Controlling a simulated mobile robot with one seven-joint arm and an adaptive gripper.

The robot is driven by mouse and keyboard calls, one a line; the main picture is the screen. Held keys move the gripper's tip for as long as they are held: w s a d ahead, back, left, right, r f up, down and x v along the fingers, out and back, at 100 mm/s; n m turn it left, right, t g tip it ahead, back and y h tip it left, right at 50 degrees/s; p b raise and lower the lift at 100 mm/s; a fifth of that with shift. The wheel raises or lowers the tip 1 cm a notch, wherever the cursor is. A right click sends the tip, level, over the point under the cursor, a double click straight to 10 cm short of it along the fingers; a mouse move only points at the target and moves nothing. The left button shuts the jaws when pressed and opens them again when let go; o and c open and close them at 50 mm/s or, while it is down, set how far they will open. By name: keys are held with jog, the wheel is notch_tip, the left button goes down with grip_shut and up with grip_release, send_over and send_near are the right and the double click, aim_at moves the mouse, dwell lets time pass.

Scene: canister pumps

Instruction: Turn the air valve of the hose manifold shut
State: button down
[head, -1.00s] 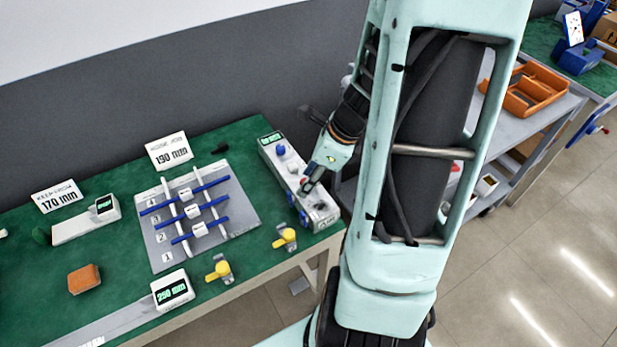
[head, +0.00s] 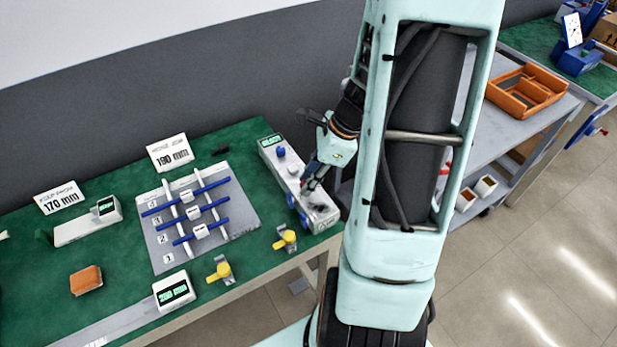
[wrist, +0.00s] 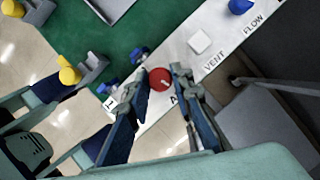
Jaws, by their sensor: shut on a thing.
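The hose manifold (head: 268,157) is a long white block at the right end of the green table. In the wrist view its top (wrist: 222,30) shows VENT and FLOW labels and a partly hidden label starting with A. The air valve, a round red knob (wrist: 160,78) with a pale mark, sits beside that label. My gripper (wrist: 162,82) is shut on the red knob, one finger on each side. In the head view my gripper (head: 307,186) reaches down to the manifold's near half, where it hides the knob.
A white square vent part (wrist: 199,42) and a blue flow knob (wrist: 240,6) stand farther along the manifold. Blue fittings (head: 291,201) sit on its left side. Yellow-handled clamps (head: 285,239) stand near the table's front edge. A grey board with blue rods (head: 212,208) lies to the left.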

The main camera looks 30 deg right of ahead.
jog(key=n+g, duration=0.1)
jog(key=n, duration=0.1)
jog(key=n+p, duration=0.1)
jog(key=n, duration=0.1)
jog(key=shift+w+n+g, duration=0.15)
jog(key=shift+n+g, duration=0.15)
jog(key=shift+g, duration=0.1)
jog(key=n+g+p, duration=0.1)
jog(key=n, duration=0.2)
jog(key=shift+w+n, duration=0.1)
jog(key=shift+n, duration=0.3)
jog(key=n+g, duration=0.1)
jog(key=n, duration=0.2)
jog(key=n+g+h, duration=0.1)
jog(key=n, duration=0.2)
jog(key=shift+w+g+p, duration=0.15)
jog(key=shift+g+p, duration=0.15)
jog(key=shift+p, duration=0.05)
jog(key=shift+n, duration=0.4)
jog(key=c, duration=1.7)
grip_release()
jog(key=v, duration=1.2)
jog(key=shift+w+a, duration=0.1)
